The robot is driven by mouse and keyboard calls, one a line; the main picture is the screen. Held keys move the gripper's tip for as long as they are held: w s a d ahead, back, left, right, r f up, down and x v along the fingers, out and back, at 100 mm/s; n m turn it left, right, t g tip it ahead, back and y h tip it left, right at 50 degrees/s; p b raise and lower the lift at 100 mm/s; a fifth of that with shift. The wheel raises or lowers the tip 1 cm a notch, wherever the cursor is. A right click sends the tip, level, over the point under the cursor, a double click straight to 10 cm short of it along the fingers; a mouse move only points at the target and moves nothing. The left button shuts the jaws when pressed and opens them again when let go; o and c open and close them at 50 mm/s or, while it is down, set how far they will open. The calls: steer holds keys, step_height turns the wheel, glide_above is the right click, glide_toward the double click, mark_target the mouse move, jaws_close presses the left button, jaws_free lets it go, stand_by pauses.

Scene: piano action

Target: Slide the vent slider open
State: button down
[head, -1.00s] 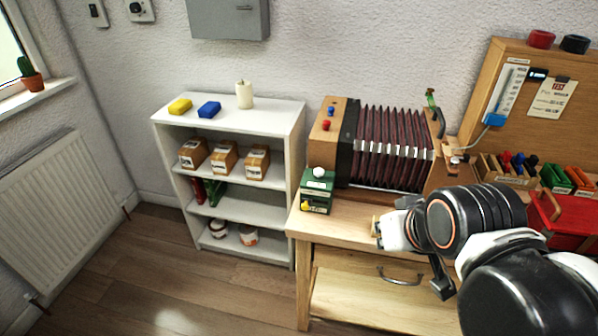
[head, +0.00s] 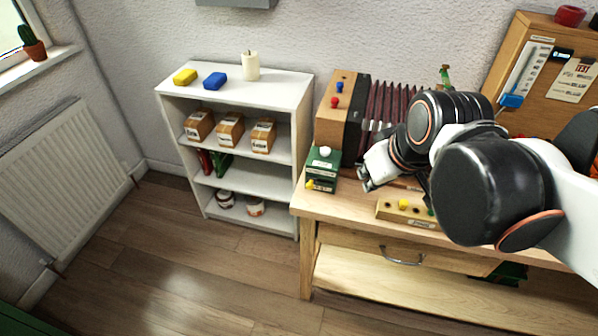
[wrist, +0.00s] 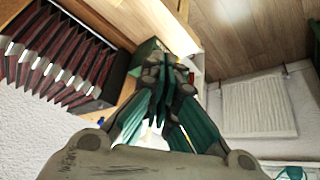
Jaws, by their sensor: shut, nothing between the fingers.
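A small green box (head: 325,165) stands at the table's left front corner, with a white knob (head: 325,151) on top and a yellow knob (head: 310,185) low on its front. A panel with a scale and a blue lever (head: 511,100) stands at the right. No label readable here tells which part is the vent slider. My gripper (head: 366,187) is shut and empty, a little right of the green box and above the tabletop. In the wrist view my gripper (wrist: 168,62) points towards the table's edge, and the green box (wrist: 144,52) is partly hidden behind the fingers.
The wooden box with dark red bellows (head: 384,105) stands behind my gripper. A wooden block with a yellow peg (head: 403,204) lies at the table's front. The floor in front is clear.

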steer(key=w+a+n+g+y+p, duration=0.2)
steer(key=w+a+n+p, duration=0.3)
steer(key=w, duration=0.4)
steer(key=n+g+y+p, duration=0.1)
steer(key=n+g+p, duration=0.25)
steer(key=n, duration=0.45)
glide_above(311, 184)
steer(key=a, duration=0.4)
step_height(311, 184, down, 6)
steer(key=shift+w+d+f, duration=0.1)
steer(key=shift+w+f, duration=0.05)
steer(key=shift+w, duration=0.1)
step_height(311, 184, down, 10)
steer(key=b, duration=0.3)
steer(key=shift+b, duration=0.35)
steer(key=shift+d, duration=0.2)
